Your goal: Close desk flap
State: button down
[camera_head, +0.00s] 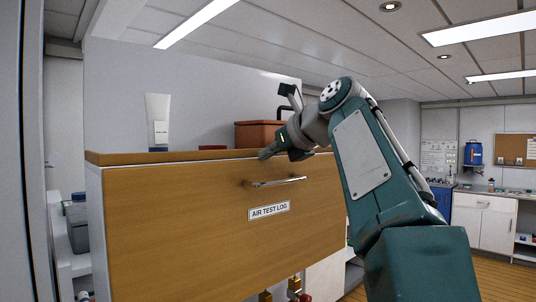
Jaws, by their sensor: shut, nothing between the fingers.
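The desk flap (170,225) is a wooden front panel with a silver bar handle (276,182) and a white label reading "AIR TEST LOG" (269,210). It stands upright, or nearly so, at the front of a white-sided cabinet. I cannot tell whether the fingertips touch the wood. My arm covers the flap's right end.
A white tube (158,121) and a brown box (257,134) stand on or behind the cabinet top. Brass and red fittings (294,285) show below the flap. A white counter unit (484,222) stands far right, with open wooden floor before it.

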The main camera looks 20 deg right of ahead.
jog(key=v, duration=1.2)
jog(key=s+a+f+n+g+h, duration=0.1)
jog(key=a+f+n, duration=0.2)
jog(key=f+n, duration=0.3)
jog(key=a+f+n+g, duration=0.2)
jog(key=a+f+n, duration=0.1)
jog(key=f, duration=0.5)
jog(key=s+a+f+n+g+h, duration=0.1)
jog(key=a+f+n, duration=0.2)
jog(key=f+n, duration=0.3)
jog(key=s+a+f+n+g, duration=0.1)
jog(key=s+f+n, duration=0.3)
jog(key=f, duration=0.5)
jog(key=s+a+f+n+g+h, duration=0.1)
jog(key=s+a+f+n, duration=0.1)
jog(key=s+f+n, duration=0.2)
jog(key=s+a+f+n+g+h, duration=0.1)
jog(key=s+f+n, duration=0.3)
jog(key=f+n, duration=0.5)
notch_tip(320, 180, down, 5)
jog(key=shift+s+a+r, duration=0.15)
jog(key=shift+a, duration=0.2)
